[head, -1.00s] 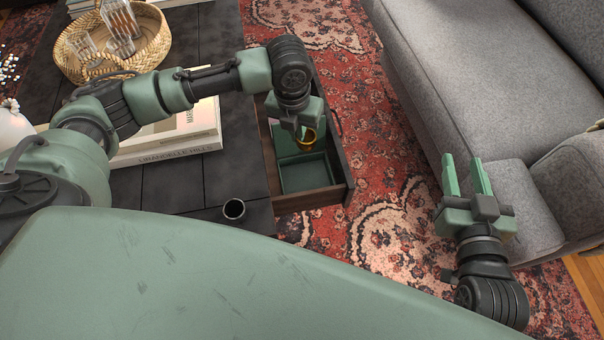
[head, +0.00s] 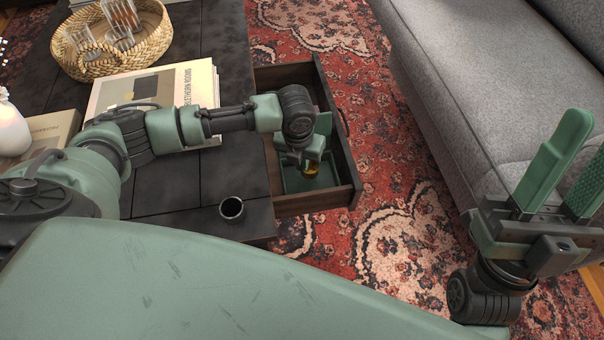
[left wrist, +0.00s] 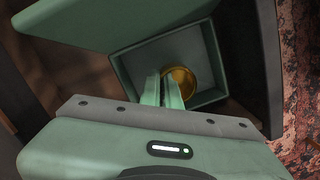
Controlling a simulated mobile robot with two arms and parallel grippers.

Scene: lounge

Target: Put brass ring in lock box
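The green lock box (head: 292,184) stands open in the pulled-out drawer, with its lid (head: 323,124) up. It also shows in the left wrist view (left wrist: 215,98). My left gripper (head: 308,165) points down into the box opening. Its fingers (left wrist: 162,88) are close together on the near edge of the brass ring (left wrist: 184,84), which is at the box opening in the left wrist view. The ring (head: 311,170) is partly hidden by the gripper in the head view. Whether it touches the box floor is unclear. My right gripper (head: 572,165) is open and empty at the right.
The wooden drawer (head: 352,180) juts from the dark coffee table (head: 225,75). Books (head: 190,80) and a wicker tray (head: 150,50) lie behind my left arm. A grey sofa (head: 470,80) is at the right.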

